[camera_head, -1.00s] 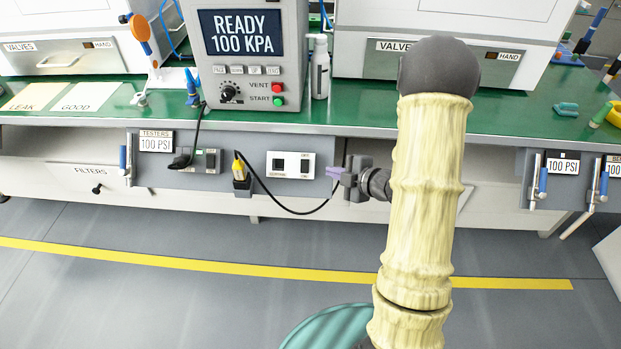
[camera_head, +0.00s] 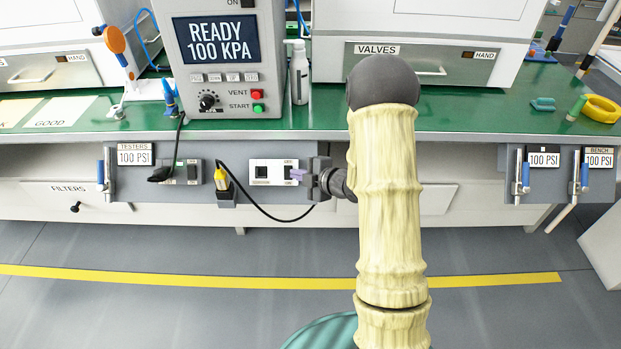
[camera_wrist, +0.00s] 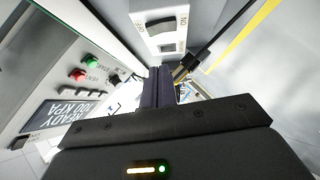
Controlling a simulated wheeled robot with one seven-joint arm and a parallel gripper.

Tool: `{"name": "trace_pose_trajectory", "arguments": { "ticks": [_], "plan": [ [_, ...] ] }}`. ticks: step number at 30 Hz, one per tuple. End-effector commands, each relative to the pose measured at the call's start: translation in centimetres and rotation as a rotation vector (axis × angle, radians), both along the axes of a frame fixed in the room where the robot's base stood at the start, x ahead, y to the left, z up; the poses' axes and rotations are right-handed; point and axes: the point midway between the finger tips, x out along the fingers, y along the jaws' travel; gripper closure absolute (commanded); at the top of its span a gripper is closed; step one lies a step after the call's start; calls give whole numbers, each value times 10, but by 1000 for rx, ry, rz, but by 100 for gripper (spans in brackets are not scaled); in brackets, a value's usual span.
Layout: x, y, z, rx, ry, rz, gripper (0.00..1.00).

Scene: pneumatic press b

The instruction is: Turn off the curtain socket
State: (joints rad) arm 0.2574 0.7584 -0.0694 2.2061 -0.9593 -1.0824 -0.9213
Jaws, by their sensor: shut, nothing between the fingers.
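A white wall panel (camera_head: 274,182) on the grey strip under the bench edge has a dark square at left, with small lettering under it that seems to read CURTAIN, and a dark rocker (camera_head: 288,172) at right. In the wrist view the rocker (camera_wrist: 160,25) shows near the top with ON lettering beside it. Its tilt is hard to tell. My gripper (camera_head: 297,174) is shut and empty, its purple fingertips at the panel's right end. The fingertips (camera_wrist: 158,75) sit below the panel in the wrist view; I cannot tell whether they touch it.
A yellow plug (camera_head: 221,180) with a black hanging cable is left of the panel. Another socket with a black plug (camera_head: 160,174) is further left. The press controller (camera_head: 228,80) and a white bottle (camera_head: 299,75) stand on the green bench (camera_head: 330,118) above. The floor in front is clear.

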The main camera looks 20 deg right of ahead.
Motion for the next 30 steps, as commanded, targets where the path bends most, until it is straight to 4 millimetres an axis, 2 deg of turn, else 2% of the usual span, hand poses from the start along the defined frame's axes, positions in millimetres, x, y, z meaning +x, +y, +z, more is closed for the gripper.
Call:
{"name": "trace_pose_trajectory", "arguments": {
  "ticks": [4, 12, 24, 30],
  "plan": [
    [21, 14, -13, 1, 0, 1, 100],
    [47, 0, -32, -1, -1, -4, 100],
    [50, 1, -32, 0, 1, -1, 100],
    [52, 7, -31, 6, 17, 11, 100]
  ]
}}
